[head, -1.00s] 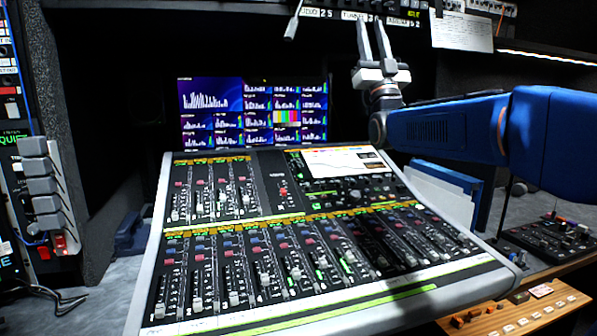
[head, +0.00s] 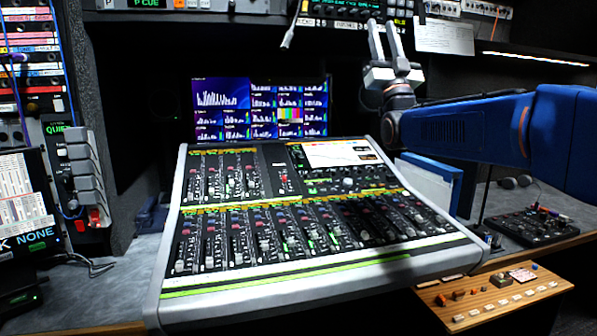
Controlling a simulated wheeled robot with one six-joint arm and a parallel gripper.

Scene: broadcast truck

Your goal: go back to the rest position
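My gripper (head: 384,40) is at the upper right of the head view, at the end of my blue arm. Its two fingers point upward and stand apart, with a gap between them. Nothing shows between the fingers. It is in front of the dark rack above the mixing console (head: 310,232), to the right of the monitor screen (head: 262,108). It appears clear of the console surface.
A rack with lit displays (head: 340,10) runs along the top, behind the fingertips. A paper sheet (head: 444,37) hangs to the right. A small black control panel (head: 533,226) and a wooden button panel (head: 497,297) lie at right.

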